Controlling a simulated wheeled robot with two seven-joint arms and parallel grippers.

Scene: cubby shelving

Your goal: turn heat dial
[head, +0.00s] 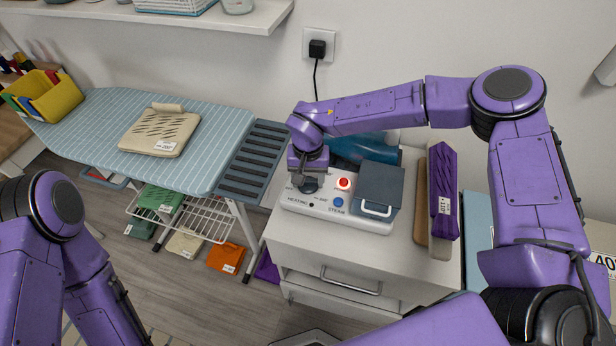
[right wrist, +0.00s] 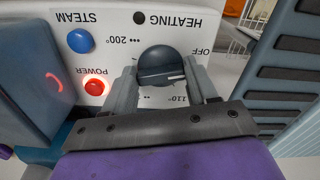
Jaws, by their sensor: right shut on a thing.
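The dark heat dial (right wrist: 160,62) stands on the white control panel (right wrist: 105,18) of the steam station, which appears upside down in the right wrist view. Its white pointer line points right, between the OFF and 110° marks. My right gripper (right wrist: 163,74) has a finger on each side of the dial and is shut on it. In the head view my right gripper (head: 308,180) reaches down onto the panel's left end and mostly hides the dial. The red power button (right wrist: 95,86) glows. The round heating indicator (right wrist: 139,18) is dark. My left gripper is out of view.
A blue steam button (right wrist: 81,40) and a blue-grey box (head: 378,187) with a white handle sit beside the dial. A purple folded item (head: 443,190) stands right of the station. An ironing board (head: 215,130) with a beige folded cloth (head: 160,132) is left.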

